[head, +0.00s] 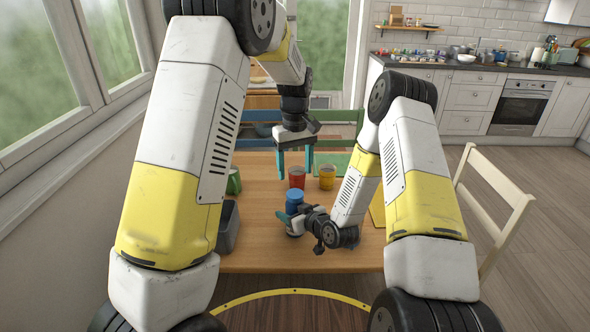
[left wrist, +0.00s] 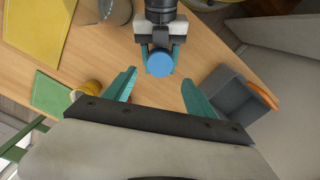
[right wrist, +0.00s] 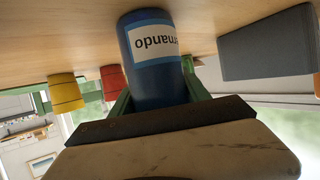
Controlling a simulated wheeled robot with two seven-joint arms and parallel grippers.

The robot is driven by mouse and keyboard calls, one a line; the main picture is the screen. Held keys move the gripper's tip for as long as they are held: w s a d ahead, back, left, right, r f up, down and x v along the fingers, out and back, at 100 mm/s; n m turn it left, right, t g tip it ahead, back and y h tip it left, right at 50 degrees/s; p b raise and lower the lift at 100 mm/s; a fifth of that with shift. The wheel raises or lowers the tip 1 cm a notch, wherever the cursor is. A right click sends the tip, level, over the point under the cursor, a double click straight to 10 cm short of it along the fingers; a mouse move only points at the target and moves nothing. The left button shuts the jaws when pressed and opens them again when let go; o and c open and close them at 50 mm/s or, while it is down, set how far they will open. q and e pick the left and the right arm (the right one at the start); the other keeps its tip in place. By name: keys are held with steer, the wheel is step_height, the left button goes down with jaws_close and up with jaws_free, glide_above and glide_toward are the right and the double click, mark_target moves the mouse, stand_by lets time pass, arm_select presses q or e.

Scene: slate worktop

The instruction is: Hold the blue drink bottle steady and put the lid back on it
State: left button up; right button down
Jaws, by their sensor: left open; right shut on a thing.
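The blue drink bottle (head: 293,227) stands on the wooden table, with a brighter blue round lid (head: 294,196) showing on top. From above, in the left wrist view, the lid (left wrist: 160,63) is a plain blue disc; whether it is fully seated cannot be told. My right gripper (head: 298,218) is shut around the bottle's side. The right wrist view shows the dark blue bottle (right wrist: 155,60) between its fingers, with a white name label. My left gripper (head: 295,165) is open and empty above the bottle, fingers pointing down and apart from the lid.
A red cup (head: 297,177) and a yellow cup (head: 327,178) stand behind the bottle. A grey bin (head: 228,228) and a green cup (head: 234,182) are to the left. A green mat (head: 331,158) lies at the back and a yellow mat (head: 378,210) at right. Chairs surround the table.

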mark_target(295, 193)
arm_select(q)
step_height(295, 193, down, 8)
steer(key=shift+f, duration=0.1)
stand_by(0.4)
jaws_close()
steer(key=m, duration=0.5)
steer(key=shift+o, duration=0.6)
jaws_free()
step_height(295, 193, up, 12)
